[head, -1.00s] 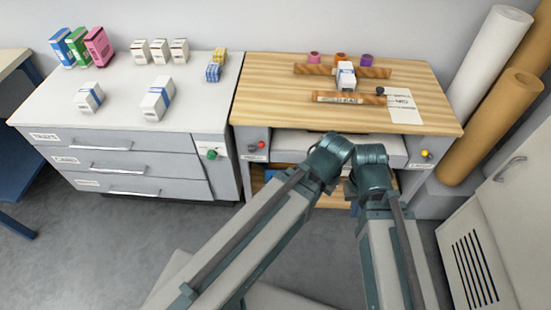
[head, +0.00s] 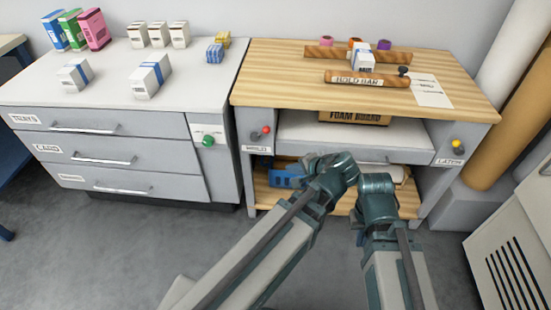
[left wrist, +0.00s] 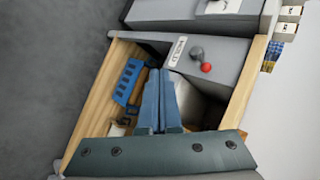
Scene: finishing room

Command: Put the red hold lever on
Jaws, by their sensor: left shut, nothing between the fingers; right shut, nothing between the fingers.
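The red hold lever (head: 266,129) is a red ball on a dark arm, on the grey left front panel of the wood-topped bench, above a HOLD label (head: 256,149). In the left wrist view the red ball (left wrist: 206,67) sits right of the HOLD label (left wrist: 178,50) and of my left gripper (left wrist: 160,72). The left fingers are together and empty, apart from the lever, before the open bay under the bench. In the head view my left wrist hides them. My right arm ends before the bay at right; its fingers are hidden.
A yellow-knobbed lever (head: 458,143) with a LATCH label is on the right panel. A green knob (head: 208,141) is on the cabinet at left. A blue crate (left wrist: 128,82) stands on the lower shelf. The floor at left is clear.

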